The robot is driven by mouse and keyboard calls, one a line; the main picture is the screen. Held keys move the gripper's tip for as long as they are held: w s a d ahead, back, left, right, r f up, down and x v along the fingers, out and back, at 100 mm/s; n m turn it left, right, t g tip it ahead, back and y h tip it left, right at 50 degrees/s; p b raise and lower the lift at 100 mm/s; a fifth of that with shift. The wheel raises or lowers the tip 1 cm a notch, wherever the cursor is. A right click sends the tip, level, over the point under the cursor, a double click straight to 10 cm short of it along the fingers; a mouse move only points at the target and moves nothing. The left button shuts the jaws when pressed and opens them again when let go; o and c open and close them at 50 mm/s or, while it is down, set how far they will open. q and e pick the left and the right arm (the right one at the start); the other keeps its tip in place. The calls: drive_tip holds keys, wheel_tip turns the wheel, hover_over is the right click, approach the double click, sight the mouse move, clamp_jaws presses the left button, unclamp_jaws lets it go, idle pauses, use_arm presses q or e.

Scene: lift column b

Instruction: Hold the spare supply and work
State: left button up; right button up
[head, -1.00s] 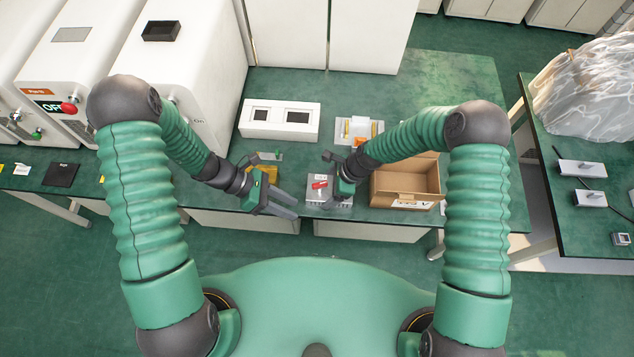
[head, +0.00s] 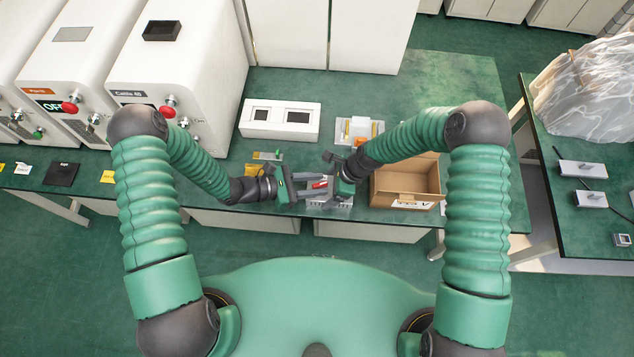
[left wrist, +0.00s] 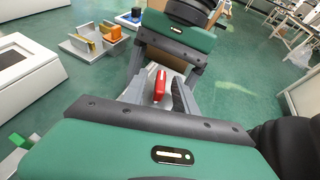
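A small red piece (head: 319,184) is at the bench's front edge, over a grey block (head: 341,204) that is mostly hidden by my grippers. My left gripper (head: 318,188) reaches in from the left, its fingers on either side of the red piece. In the left wrist view the red piece (left wrist: 159,85) stands between the spread fingers, with gaps showing. My right gripper (head: 330,179) faces it from the right with fingers wide apart; it also shows in the left wrist view (left wrist: 165,68). Whether anything touches the red piece is unclear.
An open cardboard box (head: 405,181) stands just right of my right gripper. A white two-window unit (head: 280,120) and a tray of small parts (head: 358,130) lie behind. White machines (head: 180,75) stand at left. A second bench (head: 590,225) is at right.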

use_arm(q)
drive_tip(key=shift+w+d+f, duration=0.1)
drive_tip(key=shift+d, duration=0.05)
clamp_jaws()
drive_tip(key=shift+n+t, duration=0.3)
drive_tip(key=shift+t, duration=0.1)
drive_tip(key=n+t+y, duration=0.2)
drive_tip(key=n+t, duration=0.1)
drive_tip(key=shift+s+d, duration=0.2)
drive_tip(key=n+t+y, duration=0.3)
drive_tip(key=n, duration=0.1)
drive_tip(key=shift+s+d, duration=0.1)
drive_tip(key=shift+d, duration=0.05)
drive_tip(key=n+t+y, duration=0.1)
drive_tip(key=n+y, duration=0.1)
drive_tip(key=n+t+y, duration=0.1)
drive_tip(key=n+y, duration=0.1)
drive_tip(key=y, duration=0.1)
drive_tip(key=shift+s+d, duration=0.1)
drive_tip(key=shift+d, duration=0.05)
drive_tip(key=shift+n+y, duration=1.2)
drive_tip(key=shift+y, duration=0.1)
